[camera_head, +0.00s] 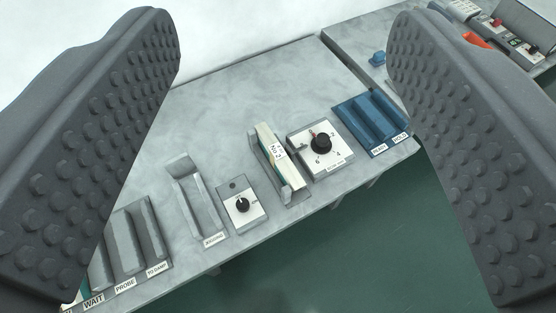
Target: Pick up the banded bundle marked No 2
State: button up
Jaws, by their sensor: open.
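The banded bundle marked No 2 (268,140) is a narrow cream block with a white label. It sits in a grey holder on the grey marbled bench, near the front edge and a little right of the middle. My gripper (284,150) is open, with one dark studded finger at the left and one at the right of the view. The bundle lies beyond the fingers, in the gap between them, and nothing is held. The bundle's lower part is hidden by the holder.
A white dial panel (333,160) stands close right of the bundle, then a blue tray (357,128). To the left are a small dial plate (230,219), an empty grey holder (203,232) and grey slots (126,250). The bench behind the bundle is clear. Green floor lies in front.

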aim_at(286, 171)
jog(key=z, duration=0.5)
jog(key=k, duration=1.25)
jog(key=z, duration=0.65)
jog(key=i, duration=0.7)
jog(key=u, duration=0.45)
jog(key=i, duration=1.1)
jog(key=u, duration=0.8)
jog(key=i, duration=0.3)
jog(key=u, duration=0.3)
